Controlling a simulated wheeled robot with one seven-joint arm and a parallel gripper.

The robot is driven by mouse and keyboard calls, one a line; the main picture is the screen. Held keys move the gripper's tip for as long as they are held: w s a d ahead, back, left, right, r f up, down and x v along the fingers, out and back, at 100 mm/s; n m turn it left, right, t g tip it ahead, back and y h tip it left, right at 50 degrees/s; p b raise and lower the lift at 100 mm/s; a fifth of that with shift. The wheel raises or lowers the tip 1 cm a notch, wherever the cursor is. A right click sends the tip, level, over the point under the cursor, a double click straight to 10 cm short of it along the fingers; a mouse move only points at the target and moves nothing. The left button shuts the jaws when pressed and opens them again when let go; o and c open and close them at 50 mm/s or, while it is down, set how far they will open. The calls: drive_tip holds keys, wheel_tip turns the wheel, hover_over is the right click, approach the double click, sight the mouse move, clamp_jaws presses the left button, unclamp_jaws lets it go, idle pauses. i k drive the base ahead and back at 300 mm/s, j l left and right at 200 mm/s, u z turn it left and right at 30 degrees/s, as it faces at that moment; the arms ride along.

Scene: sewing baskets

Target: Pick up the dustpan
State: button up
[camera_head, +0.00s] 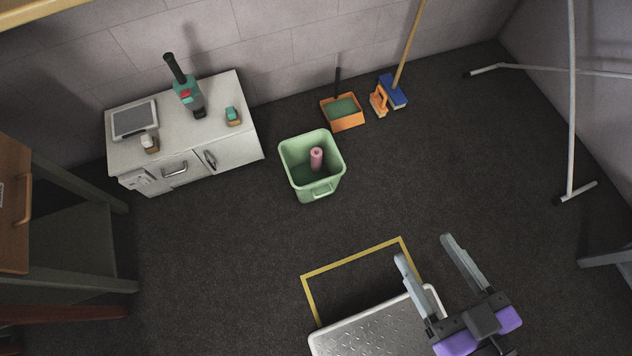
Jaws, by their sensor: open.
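The dustpan (344,123) is orange with a green inside and a dark upright handle. It stands on the dark floor near the back wall, right of centre. My gripper (424,246) has two grey fingers and a purple body. It is open and empty at the lower right, well apart from the dustpan and nearer to the camera. Nothing hides the dustpan.
A green bin (331,185) holding a pink roll stands just in front of the dustpan. A blue broom (393,91) and an orange brush (378,101) are to its right. A white cabinet (225,152) is at left.

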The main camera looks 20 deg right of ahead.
sight(342, 112)
drive_tip(key=i+l+u, duration=0.15)
drive_tip(key=u, duration=0.3)
drive_tip(key=i+l+u, duration=0.1)
drive_tip(key=u, duration=0.35)
drive_tip(key=l+u, duration=0.3)
drive_tip(key=u, duration=0.15)
drive_tip(key=i+l+u, duration=0.1)
drive_tip(key=l+u, duration=0.15)
drive_tip(key=l, duration=0.75)
drive_tip(key=l+u, duration=0.25)
drive_tip(key=l, duration=0.75)
drive_tip(key=k+l+u, duration=0.1)
drive_tip(key=l+u, duration=0.15)
drive_tip(key=l, duration=1.3)
drive_tip(key=k+l, duration=0.1)
drive_tip(key=l, duration=0.4)
